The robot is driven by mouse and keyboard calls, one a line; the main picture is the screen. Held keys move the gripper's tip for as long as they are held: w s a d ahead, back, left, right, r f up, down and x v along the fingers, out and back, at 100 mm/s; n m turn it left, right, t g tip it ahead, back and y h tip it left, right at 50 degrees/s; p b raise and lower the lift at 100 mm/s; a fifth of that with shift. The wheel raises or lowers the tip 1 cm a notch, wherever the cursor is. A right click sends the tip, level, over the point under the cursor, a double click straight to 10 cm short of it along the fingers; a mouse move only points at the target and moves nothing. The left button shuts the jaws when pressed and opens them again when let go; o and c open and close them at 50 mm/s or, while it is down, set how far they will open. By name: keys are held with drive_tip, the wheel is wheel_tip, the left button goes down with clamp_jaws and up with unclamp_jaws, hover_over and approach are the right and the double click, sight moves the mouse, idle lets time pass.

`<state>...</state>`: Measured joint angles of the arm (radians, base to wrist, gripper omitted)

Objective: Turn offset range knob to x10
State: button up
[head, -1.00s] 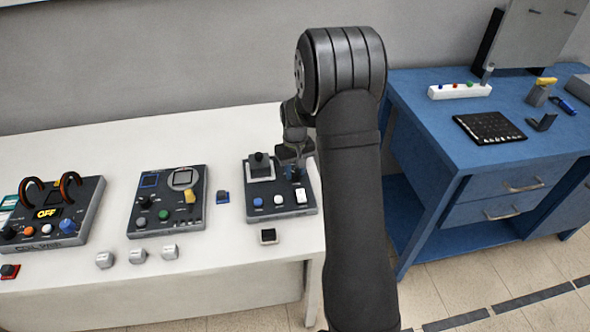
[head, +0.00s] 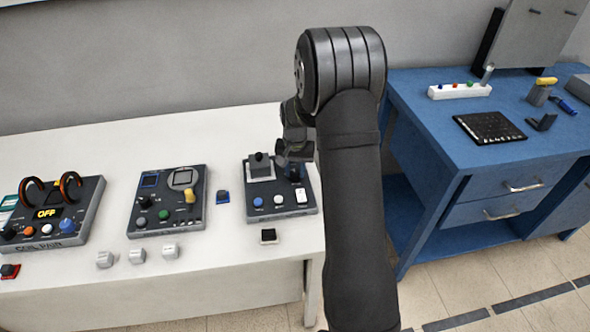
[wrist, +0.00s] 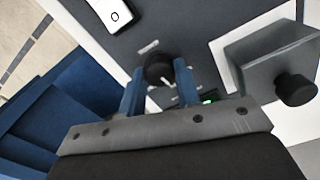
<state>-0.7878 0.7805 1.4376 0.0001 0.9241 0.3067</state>
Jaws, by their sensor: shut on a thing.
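The black knob (wrist: 158,70) with a white pointer mark sits on the dark right-hand control box (head: 252,205). In the wrist view my gripper (wrist: 160,80), with blue fingers, is shut on this knob, one finger on each side. Faint white labels lie around the knob, but I cannot read them. A small green light (wrist: 209,99) shows beside the right finger. In the head view my gripper (head: 294,168) is at the box's upper right corner, and my arm partly hides that area.
A grey block with a black knob (head: 260,164) stands close left of my gripper. Another control box (head: 168,222) and small white cubes (head: 137,256) are further left. A blue bench (head: 455,150) stands right.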

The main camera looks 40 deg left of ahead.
sight(295, 172)
drive_tip(key=shift+m, duration=1.2)
drive_tip(key=o, duration=1)
wheel_tip(295, 172, up, 18)
drive_tip(key=shift+f, duration=0.25)
wheel_tip(295, 172, down, 18)
drive_tip(key=shift+r, duration=0.25)
